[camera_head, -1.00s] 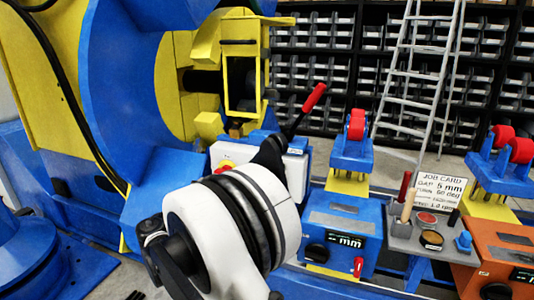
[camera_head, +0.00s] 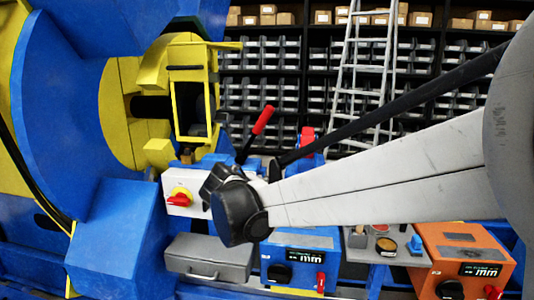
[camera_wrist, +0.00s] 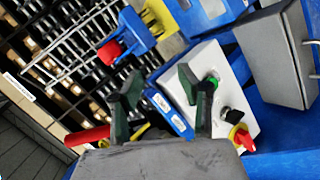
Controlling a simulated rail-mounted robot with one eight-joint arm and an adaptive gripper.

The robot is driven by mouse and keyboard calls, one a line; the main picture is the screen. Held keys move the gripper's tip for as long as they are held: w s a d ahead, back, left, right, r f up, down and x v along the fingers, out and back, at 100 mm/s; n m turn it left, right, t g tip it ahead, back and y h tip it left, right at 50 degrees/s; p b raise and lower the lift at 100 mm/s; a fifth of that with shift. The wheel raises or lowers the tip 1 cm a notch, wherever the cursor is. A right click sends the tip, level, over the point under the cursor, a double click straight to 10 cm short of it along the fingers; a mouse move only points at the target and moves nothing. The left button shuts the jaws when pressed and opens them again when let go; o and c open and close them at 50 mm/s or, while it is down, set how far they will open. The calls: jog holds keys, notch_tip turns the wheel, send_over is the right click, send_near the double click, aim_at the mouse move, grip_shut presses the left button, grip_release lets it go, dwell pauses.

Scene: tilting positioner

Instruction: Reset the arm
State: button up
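My arm's white link crosses the head view from the right and ends in a black wrist at centre. My gripper (camera_wrist: 160,105) shows in the wrist view as two dark fingers with green pads, spread apart, with nothing between them. The fingers point toward a white control box (camera_wrist: 222,65) with a green button and a red-and-yellow knob, seen beyond them. In the head view this control box (camera_head: 176,208) is left of my wrist, partly covered. The blue and yellow positioner (camera_head: 50,105) fills the left side.
A red-handled lever (camera_head: 263,120) stands behind my wrist. A grey case (camera_head: 208,262), a blue box with a display (camera_head: 300,248) and an orange box (camera_head: 455,242) sit along the front. A ladder (camera_head: 345,85) leans on shelves of bins (camera_head: 265,60). My arm hides the middle right.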

jog(key=s+d+m+g+y, duration=0.2)
jog(key=s+d+m+g, duration=0.15)
jog(key=s+d, duration=1.2)
jog(key=s+d+f+m+y, duration=0.1)
jog(key=s+d+f+m, duration=0.2)
jog(key=s, duration=0.6)
jog(key=s+d+f+m+y, duration=0.1)
jog(key=s+d+f+m, duration=0.15)
jog(key=s, duration=0.65)
notch_tip(320, 180, up, 13)
jog(key=p, duration=1.2)
jog(key=shift+w+p, duration=0.25)
jog(key=shift+p, duration=0.15)
